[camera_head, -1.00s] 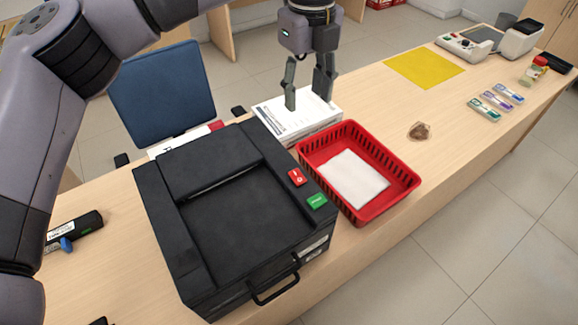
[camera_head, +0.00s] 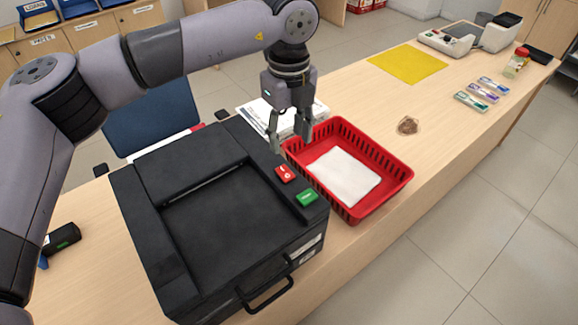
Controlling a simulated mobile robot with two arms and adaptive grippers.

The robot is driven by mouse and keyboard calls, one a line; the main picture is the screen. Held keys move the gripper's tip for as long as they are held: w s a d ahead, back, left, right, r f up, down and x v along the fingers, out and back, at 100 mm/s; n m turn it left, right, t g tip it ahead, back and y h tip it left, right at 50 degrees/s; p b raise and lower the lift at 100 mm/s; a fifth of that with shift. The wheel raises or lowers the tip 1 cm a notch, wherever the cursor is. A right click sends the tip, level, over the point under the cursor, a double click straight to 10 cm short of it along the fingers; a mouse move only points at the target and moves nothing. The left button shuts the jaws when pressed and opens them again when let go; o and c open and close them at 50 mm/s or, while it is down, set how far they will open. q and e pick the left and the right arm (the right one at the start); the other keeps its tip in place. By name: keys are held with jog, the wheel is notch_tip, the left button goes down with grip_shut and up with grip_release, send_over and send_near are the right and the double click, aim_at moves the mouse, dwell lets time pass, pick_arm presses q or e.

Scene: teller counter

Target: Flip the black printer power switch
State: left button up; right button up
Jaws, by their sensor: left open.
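The black printer (camera_head: 225,215) sits on the counter at the lower middle, with a recessed top. On its right top edge are a red switch (camera_head: 285,173) and a green button (camera_head: 307,196). My left gripper (camera_head: 290,142) points down just beyond the red switch, above the gap between the printer and the red basket. Its fingers are apart with nothing between them. It does not appear to touch the switch. My right gripper is not in view.
A red basket (camera_head: 397,186) holding white paper (camera_head: 343,175) stands right of the printer. A paper stack (camera_head: 255,112) lies behind it. A brown lump (camera_head: 408,125) and a yellow sheet (camera_head: 408,62) lie farther right, with bare counter around them. A blue chair (camera_head: 150,118) stands behind.

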aim_at(289, 177)
pick_arm(q)
notch_tip(289, 177, down, 10)
jog(key=p, duration=0.2)
jog(key=shift+r+p, duration=0.2)
jog(key=shift+p, duration=0.1)
jog(key=shift+f, duration=0.7)
jog(key=shift+c, duration=0.4)
